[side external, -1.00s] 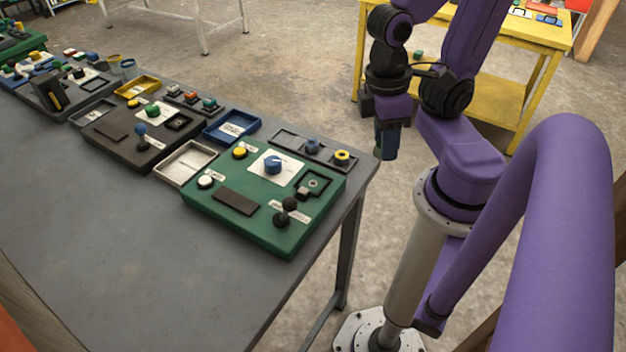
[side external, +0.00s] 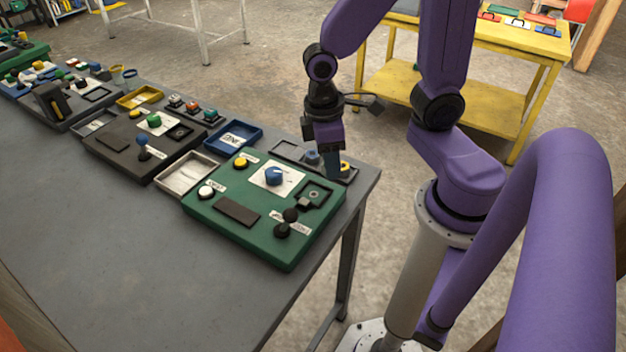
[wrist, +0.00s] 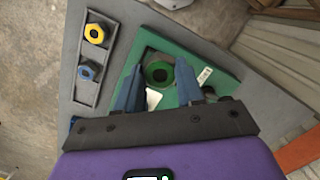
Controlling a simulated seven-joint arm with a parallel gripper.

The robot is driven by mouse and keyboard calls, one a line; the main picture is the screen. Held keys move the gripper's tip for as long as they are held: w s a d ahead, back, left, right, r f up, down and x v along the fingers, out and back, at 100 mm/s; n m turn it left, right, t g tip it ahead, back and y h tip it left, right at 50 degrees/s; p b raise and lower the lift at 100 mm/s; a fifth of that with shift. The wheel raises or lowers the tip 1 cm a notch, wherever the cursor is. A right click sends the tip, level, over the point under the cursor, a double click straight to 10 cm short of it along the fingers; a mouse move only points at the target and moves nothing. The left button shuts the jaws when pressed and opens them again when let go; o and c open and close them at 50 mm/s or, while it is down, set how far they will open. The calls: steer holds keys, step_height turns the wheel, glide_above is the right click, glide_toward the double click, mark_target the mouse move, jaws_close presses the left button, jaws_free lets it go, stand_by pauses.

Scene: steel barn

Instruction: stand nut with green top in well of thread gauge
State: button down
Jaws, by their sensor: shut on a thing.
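My gripper (wrist: 159,72) is shut on the nut with green top (wrist: 158,66), which shows as a dark green ring between the two blue fingertips in the wrist view. In the side view my gripper (side external: 333,175) points down at the far right of the green panel, in front of the yellow nut; the held nut cannot be made out there. The thread gauge (side external: 314,194) is a black square frame with a grey inner part on the panel's right side. In the wrist view the held nut and fingers cover part of the gauge area, so height and alignment cannot be told.
A grey tray (wrist: 82,88) holds a yellow nut (wrist: 96,34) and a blue nut (wrist: 88,70). The green panel (side external: 215,218) carries a blue knob (side external: 274,176), buttons and a black joystick (side external: 288,222) close to the gauge. The table's front left is clear.

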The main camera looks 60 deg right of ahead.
glide_above(315, 194)
steer(key=shift+a+f, duration=0.1)
steer(key=shift+f, duration=2.05)
steer(key=shift+w+f, duration=0.15)
steer(key=shift+f, duration=1.5)
steer(key=shift+f, duration=0.1)
steer(key=c, duration=0.7)
jaws_free()
step_height(315, 194, up, 12)
steer(key=w+a, duration=0.1)
steer(key=s+r+n+t+y, duration=0.1)
steer(key=s+n, duration=0.4)
steer(key=s, duration=0.8)
steer(key=shift+s+r, duration=0.15)
steer(key=shift+r, duration=0.25)
